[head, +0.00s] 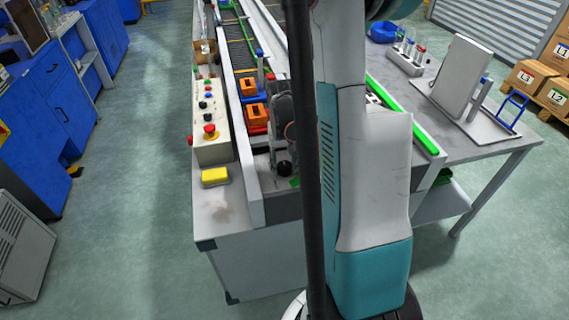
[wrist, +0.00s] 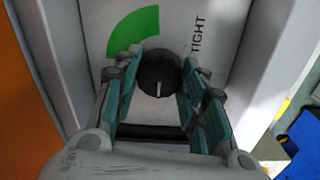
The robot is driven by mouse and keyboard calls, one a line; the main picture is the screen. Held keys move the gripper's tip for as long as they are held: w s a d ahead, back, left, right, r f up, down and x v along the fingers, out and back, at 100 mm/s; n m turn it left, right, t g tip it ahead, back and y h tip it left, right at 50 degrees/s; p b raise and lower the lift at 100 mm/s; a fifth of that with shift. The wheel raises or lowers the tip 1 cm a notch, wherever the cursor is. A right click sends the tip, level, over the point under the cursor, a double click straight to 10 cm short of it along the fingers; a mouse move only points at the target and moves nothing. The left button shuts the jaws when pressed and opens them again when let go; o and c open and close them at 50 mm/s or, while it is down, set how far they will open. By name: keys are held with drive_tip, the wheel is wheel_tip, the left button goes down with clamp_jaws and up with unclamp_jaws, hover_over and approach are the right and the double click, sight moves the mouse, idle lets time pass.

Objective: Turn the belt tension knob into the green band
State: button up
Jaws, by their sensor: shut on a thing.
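The belt tension knob (wrist: 158,75) is black and round, with a white pointer line, on a pale panel in the wrist view. The line points toward the bottom of the picture, away from the green band (wrist: 133,30), a curved patch up and left of the knob. The word TIGHT (wrist: 198,36) is printed to the right of the knob. My gripper (wrist: 157,80) has its teal-padded fingers on either side of the knob and is shut on it. In the head view my arm hides much of this area.
In the head view, a control box (head: 210,125) with a red emergency button and a yellow block (head: 215,177) stand left of the conveyor. Orange parts (head: 255,115) sit on the conveyor. A white tube rack (head: 405,62) and a tilted panel (head: 455,75) stand on the right-hand table.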

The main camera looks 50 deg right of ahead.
drive_tip(key=m, duration=0.6)
drive_tip(key=shift+m, duration=0.3)
drive_tip(key=m, duration=0.3)
drive_tip(key=shift+m+b, duration=0.3)
drive_tip(key=m, duration=0.3)
drive_tip(key=shift+d+m, duration=0.1)
drive_tip(key=shift+m, duration=0.2)
drive_tip(key=m, duration=1.2)
drive_tip(key=shift+m, duration=0.4)
drive_tip(key=o, duration=1.1)
drive_tip(key=shift+c, duration=0.2)
